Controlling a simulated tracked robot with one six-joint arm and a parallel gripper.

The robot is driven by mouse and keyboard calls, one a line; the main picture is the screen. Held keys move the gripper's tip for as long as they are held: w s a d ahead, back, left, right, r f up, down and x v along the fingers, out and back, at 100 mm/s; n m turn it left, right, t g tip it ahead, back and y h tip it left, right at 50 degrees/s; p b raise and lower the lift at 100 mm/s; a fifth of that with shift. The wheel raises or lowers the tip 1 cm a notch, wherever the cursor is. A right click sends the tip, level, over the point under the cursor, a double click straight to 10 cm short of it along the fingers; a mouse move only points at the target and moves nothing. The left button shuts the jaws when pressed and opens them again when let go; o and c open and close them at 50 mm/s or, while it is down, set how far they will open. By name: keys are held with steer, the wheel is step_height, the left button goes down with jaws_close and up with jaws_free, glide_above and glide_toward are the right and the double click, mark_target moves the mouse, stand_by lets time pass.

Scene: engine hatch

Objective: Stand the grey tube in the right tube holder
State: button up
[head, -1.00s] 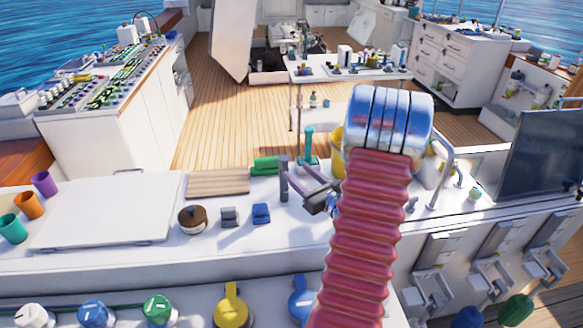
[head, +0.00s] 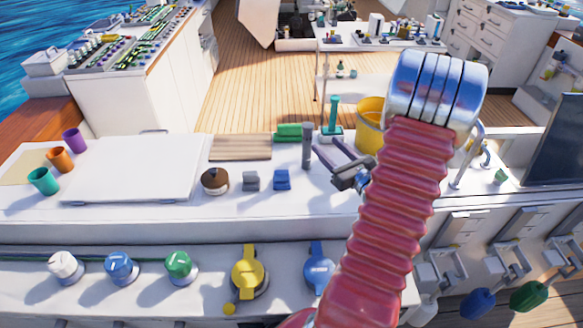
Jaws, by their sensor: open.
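The grey tube (head: 307,146) stands upright on the white counter, towards its back edge. My gripper (head: 326,145) is open just to the right of the tube, with its two fingers pointing away and slightly left. Nothing shows between the fingers, and I cannot tell whether the near finger touches the tube. A teal upright piece (head: 334,114) on a flat teal base stands behind the fingers. A green piece (head: 288,132) lies to the left of it. I cannot tell which of these is the right tube holder. My red ribbed arm covers the counter to the right.
A yellow bucket (head: 369,125) is behind my gripper. A blue block (head: 282,179), a grey block (head: 251,181) and a round brown-topped item (head: 215,181) sit to the left. A slatted board (head: 240,147) and a white hatch lid (head: 135,168) lie further left. Colored knobs line the front.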

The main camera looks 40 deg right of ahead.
steer(key=w+a+r+n+g+y, duration=0.1)
steer(key=w+a+r+n+y, duration=0.15)
steer(key=a, duration=0.35)
steer(key=w+a+r+n+y, duration=0.1)
steer(key=w+a+n+y, duration=0.1)
steer(key=a+n+y, duration=0.3)
steer(key=w+a+r+n+g+y, duration=0.1)
steer(key=w+a+r+n, duration=0.1)
steer(key=a, duration=0.4)
steer(key=s+a+r+n+g+y, duration=0.15)
steer(key=a+n+g+y, duration=0.5)
steer(key=a, duration=0.95)
steer(key=s+a+n+g+h, duration=0.4)
steer(key=s+a+n+g, duration=0.1)
steer(key=s+a+n, duration=0.5)
steer(key=s+r+n+t+h, duration=0.1)
steer(key=s+r+n+h, duration=0.4)
steer(key=n, duration=0.7)
steer(key=shift+s+r+n+h, duration=0.25)
steer(key=shift+n+h, duration=0.05)
steer(key=shift+h, duration=0.7)
